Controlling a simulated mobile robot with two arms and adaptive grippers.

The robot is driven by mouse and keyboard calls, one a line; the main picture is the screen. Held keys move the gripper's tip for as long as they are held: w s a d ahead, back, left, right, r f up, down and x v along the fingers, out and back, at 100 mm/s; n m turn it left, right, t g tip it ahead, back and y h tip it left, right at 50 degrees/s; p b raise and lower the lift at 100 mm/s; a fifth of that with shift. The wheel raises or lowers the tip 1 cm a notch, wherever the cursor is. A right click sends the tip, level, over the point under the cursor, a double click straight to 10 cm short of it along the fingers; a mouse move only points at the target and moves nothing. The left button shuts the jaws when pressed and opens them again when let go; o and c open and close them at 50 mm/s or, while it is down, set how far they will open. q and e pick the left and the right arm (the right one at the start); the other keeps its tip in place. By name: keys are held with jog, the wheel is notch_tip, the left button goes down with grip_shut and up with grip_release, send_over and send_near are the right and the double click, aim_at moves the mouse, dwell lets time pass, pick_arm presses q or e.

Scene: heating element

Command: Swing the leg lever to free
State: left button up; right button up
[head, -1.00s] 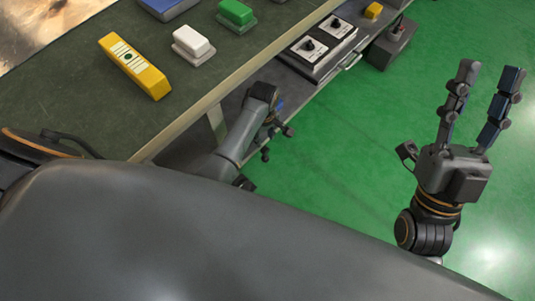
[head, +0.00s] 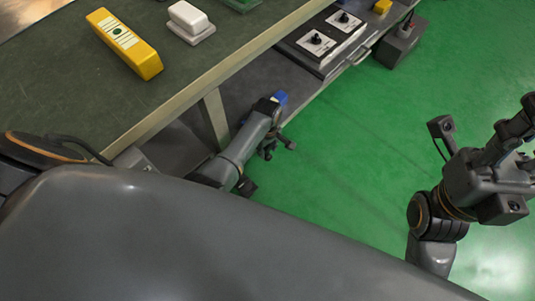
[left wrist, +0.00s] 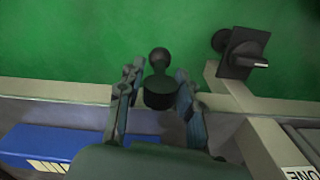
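In the left wrist view, a dark round knob-like piece (left wrist: 160,94) with a small ball at its far end sits between the fingers of my left gripper (left wrist: 159,74). The fingers are apart, one on each side; I cannot tell whether they touch it. A black plate with a small lever (left wrist: 246,56) is up and to the right, by a beige frame post. I cannot tell which piece is the leg lever. In the head view my left gripper (head: 273,145) is low beside the bench, partly hidden. My right gripper (head: 515,140) is open and empty, partly cut off.
A green-topped bench (head: 60,95) bears a yellow block (head: 124,43) and a white block (head: 190,20). A lower shelf holds a box with black dials (head: 318,42). A blue block (left wrist: 45,143) shows in the left wrist view.

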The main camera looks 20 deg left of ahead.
pick_arm(q)
jog(key=shift+f+b, duration=0.35)
jog(key=shift+f, duration=0.6)
grip_shut()
